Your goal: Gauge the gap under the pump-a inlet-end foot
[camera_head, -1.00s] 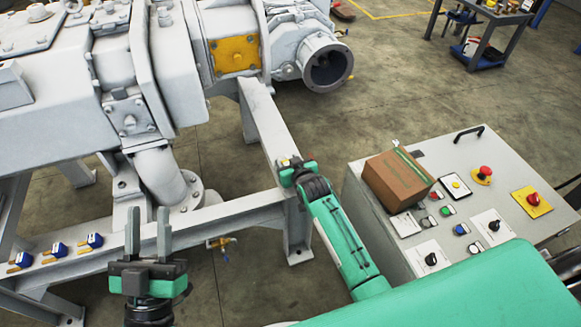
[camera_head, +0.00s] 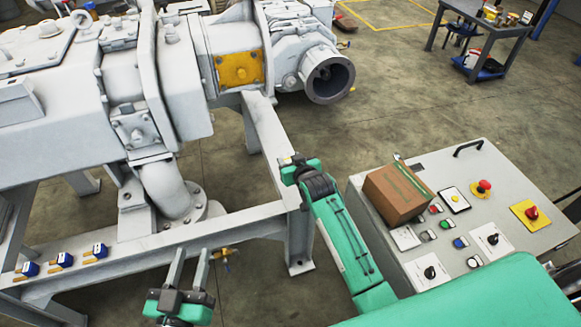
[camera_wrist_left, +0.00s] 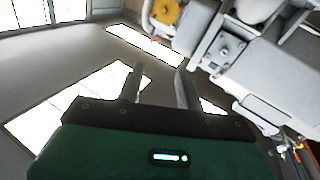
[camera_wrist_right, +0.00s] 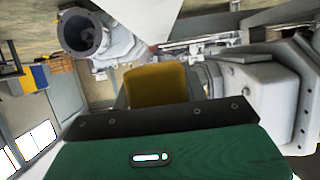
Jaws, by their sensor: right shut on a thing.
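The white pump (camera_head: 70,125) stands on a grey steel frame (camera_head: 236,224) at the left and centre. I cannot tell which foot is the inlet-end one, and no gap shows clearly. Three small blue blocks with orange tabs (camera_head: 64,261) lie in a row on the front beam at left. My right gripper (camera_head: 290,162) is over the frame's corner, shut on a yellow-brown piece (camera_wrist_right: 157,85), which fills the space between its fingers in the right wrist view. My left gripper (camera_head: 192,257) is open and empty in front of the beam; its fingers stand apart in the left wrist view (camera_wrist_left: 160,80).
A control cabinet (camera_head: 462,215) with buttons and a brown box (camera_head: 398,193) stands at right, beside my right arm. A brass valve (camera_head: 224,253) hangs below the beam near my left gripper. A workbench (camera_head: 490,18) is at the back right. The floor behind the cabinet is clear.

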